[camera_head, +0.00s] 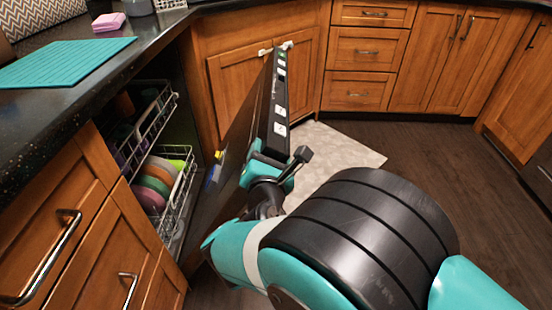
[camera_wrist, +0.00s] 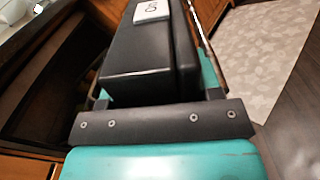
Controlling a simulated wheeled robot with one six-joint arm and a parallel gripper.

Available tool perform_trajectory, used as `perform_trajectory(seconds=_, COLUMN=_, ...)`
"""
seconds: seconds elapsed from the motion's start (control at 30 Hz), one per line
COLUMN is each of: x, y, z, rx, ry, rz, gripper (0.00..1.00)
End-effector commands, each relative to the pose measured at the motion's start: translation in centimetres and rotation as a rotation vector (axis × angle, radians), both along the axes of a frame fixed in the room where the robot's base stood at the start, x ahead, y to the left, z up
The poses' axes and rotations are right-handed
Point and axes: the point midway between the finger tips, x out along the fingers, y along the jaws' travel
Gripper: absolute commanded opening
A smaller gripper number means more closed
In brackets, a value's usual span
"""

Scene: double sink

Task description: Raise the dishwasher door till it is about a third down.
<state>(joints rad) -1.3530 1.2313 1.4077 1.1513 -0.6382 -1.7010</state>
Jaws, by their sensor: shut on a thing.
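The dishwasher door (camera_head: 238,125) stands partly open in the head view, tilted out from the dishwasher (camera_head: 130,145). I see it nearly along its dark top edge (camera_head: 280,95), which has white labels. My gripper (camera_head: 270,165) is shut on the near end of this edge. In the wrist view the black door edge (camera_wrist: 150,65) with a white label lies between my fingers and fills the middle. The fingertips are largely hidden behind the door. The door's hinge side is hidden by my arm in the head view.
Inside the dishwasher an upper rack (camera_head: 152,125) and a lower rack (camera_head: 185,190) hold colored plates (camera_head: 155,183). Wooden cabinets (camera_head: 365,65) line the back. A light mat (camera_head: 330,155) lies on the floor behind the door. A teal mat (camera_head: 65,62) lies on the counter.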

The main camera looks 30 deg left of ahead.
Motion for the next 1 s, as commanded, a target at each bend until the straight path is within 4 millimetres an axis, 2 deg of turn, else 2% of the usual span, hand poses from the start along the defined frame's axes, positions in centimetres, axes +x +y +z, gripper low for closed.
perform_trajectory(seconds=0.2, x=-0.05, y=0.52, z=0.62, rx=-0.016, ry=-0.008, rz=-0.009, gripper=0.16)
perform_trajectory(seconds=0.63, x=0.01, y=0.56, z=0.63, rx=-0.019, ry=-0.009, rz=-0.012, gripper=0.16)
perform_trajectory(seconds=0.67, x=0.01, y=0.56, z=0.62, rx=-0.019, ry=-0.009, rz=-0.012, gripper=0.65)
perform_trajectory(seconds=0.73, x=0.02, y=0.54, z=0.65, rx=-0.02, ry=-0.009, rz=-0.014, gripper=0.81)
perform_trajectory(seconds=0.77, x=0.03, y=0.53, z=0.66, rx=-0.02, ry=-0.009, rz=-0.014, gripper=0.84)
perform_trajectory(seconds=1.0, x=-0.02, y=0.5, z=0.74, rx=-0.02, ry=-0.011, rz=-0.014, gripper=0.84)
